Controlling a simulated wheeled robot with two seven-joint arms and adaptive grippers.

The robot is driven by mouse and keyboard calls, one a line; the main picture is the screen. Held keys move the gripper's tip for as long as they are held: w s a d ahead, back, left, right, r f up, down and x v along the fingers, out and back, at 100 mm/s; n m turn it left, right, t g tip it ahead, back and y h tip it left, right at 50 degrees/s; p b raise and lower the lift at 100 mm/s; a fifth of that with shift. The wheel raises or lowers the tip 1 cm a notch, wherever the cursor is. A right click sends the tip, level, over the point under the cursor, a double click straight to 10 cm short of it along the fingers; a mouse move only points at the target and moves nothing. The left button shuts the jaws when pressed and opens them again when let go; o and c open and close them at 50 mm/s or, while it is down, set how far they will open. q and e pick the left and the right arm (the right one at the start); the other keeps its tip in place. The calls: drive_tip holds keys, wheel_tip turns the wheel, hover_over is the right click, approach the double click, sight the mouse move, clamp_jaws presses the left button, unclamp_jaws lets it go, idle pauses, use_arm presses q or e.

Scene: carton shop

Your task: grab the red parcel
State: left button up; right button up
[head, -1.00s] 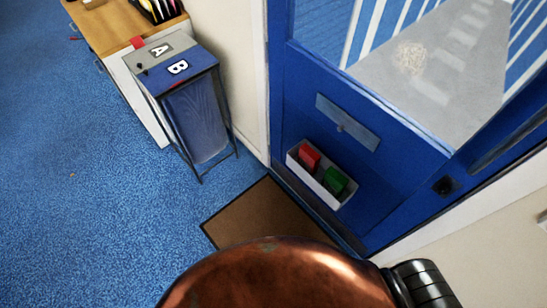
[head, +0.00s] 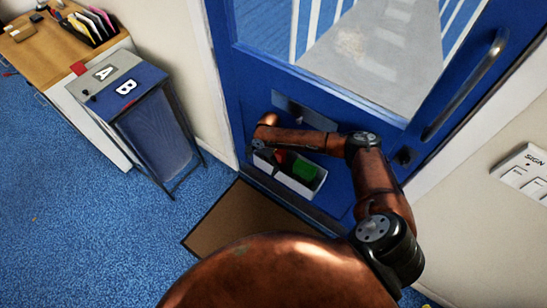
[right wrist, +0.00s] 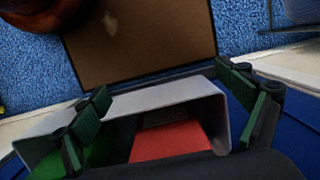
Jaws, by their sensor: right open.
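The red parcel (head: 282,157) stands in a white open-topped box (head: 311,193) on the lower part of the blue door, with a green parcel (head: 305,170) to its right. My arm partly covers the red parcel in the head view. In the right wrist view, the red parcel (right wrist: 170,140) and the green parcel (right wrist: 104,150) are seen inside the box, beyond the wrist's dark edge. My right gripper (right wrist: 165,92) is open and empty, with its dark green-padded fingers spread on either side above the box. My left gripper is not in view.
A brown doormat (head: 232,222) lies below the box. A blue stand marked A and B (head: 130,95) is at the left, beside a wooden desk (head: 45,50). The door's long handle (head: 465,85) is at the upper right. Blue carpet is clear at lower left.

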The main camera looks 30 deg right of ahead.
drive_tip(key=w+d+r, duration=0.1)
drive_tip(key=d, duration=0.2)
drive_tip(key=d+r+h+b, duration=0.1)
drive_tip(key=d, duration=0.1)
drive_tip(key=w+d+r+h, duration=0.1)
drive_tip(key=d, duration=0.2)
drive_tip(key=shift+w+d, duration=0.3)
drive_tip(key=shift+d+f+b, duration=0.15)
drive_tip(key=shift+d+b, duration=0.05)
drive_tip(key=shift+b, duration=0.15)
wheel_tip(320, 180, down, 7)
drive_tip(key=shift+w+f+b, duration=0.1)
drive_tip(key=shift+w+b, duration=0.05)
drive_tip(key=shift+b, duration=1)
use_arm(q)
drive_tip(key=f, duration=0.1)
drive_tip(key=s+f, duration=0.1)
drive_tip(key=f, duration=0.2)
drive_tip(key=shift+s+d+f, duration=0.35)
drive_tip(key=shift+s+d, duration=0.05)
use_arm(e)
drive_tip(key=shift+r, duration=0.2)
drive_tip(key=shift+c, duration=0.7)
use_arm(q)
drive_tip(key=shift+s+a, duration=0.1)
use_arm(e)
drive_tip(key=c, duration=1.2)
drive_tip(key=shift+c, duration=0.2)
